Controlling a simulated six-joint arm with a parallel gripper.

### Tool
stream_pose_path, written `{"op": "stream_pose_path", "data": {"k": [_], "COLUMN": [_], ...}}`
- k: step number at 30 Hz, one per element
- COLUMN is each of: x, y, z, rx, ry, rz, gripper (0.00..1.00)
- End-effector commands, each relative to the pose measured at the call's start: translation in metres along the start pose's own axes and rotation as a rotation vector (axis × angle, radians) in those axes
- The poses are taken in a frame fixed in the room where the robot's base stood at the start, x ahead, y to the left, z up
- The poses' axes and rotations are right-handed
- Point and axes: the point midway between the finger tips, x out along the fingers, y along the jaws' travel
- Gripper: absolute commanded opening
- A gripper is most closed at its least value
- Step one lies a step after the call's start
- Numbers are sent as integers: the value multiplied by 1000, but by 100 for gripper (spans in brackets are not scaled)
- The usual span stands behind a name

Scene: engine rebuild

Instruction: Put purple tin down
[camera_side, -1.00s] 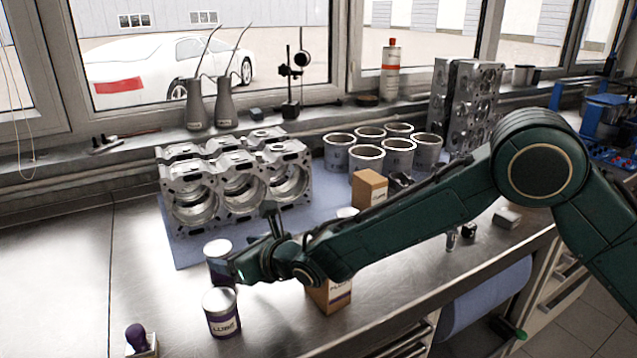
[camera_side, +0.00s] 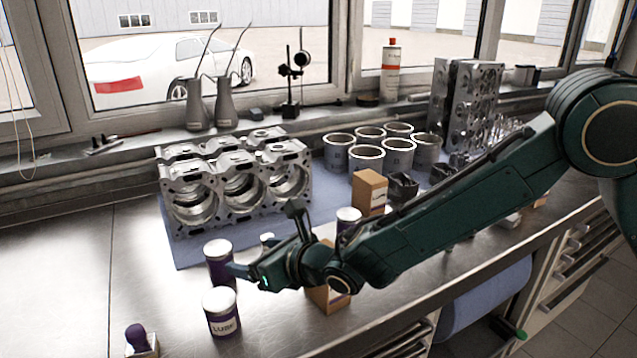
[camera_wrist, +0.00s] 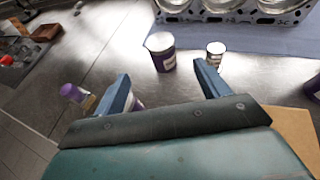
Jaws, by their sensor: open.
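A purple tin with a white lid (camera_side: 219,264) stands upright on the steel bench, at the edge of the blue mat. In the wrist view the same tin (camera_wrist: 161,53) stands just beyond and between my fingertips. My gripper (camera_wrist: 162,74) is open and empty, with a finger to either side and a gap to the tin. In the side view my gripper (camera_side: 240,271) is just right of the tin, low over the bench. A second purple tin, labelled LUBE (camera_side: 221,313), stands nearer the front; in the wrist view my left finger partly hides it.
A small white-lidded container (camera_wrist: 215,53) stands by the right finger. Another purple tin (camera_side: 348,220) and cardboard boxes (camera_side: 370,191) are farther right. The engine block (camera_side: 235,185) is behind. A purple-topped item (camera_side: 137,340) stands at front left. The bench at left is clear.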

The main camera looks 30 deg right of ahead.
Motion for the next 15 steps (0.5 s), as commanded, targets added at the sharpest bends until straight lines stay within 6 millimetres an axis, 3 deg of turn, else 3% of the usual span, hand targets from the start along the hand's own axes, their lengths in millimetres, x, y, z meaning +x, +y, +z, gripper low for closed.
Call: {"op": "stream_pose_path", "data": {"k": [10, 15], "x": [-1, -9], "y": [-2, -13], "z": [1, 8], "rx": [9, 92], "ry": [1, 16], "rz": [-2, -19], "gripper": [74, 74]}}
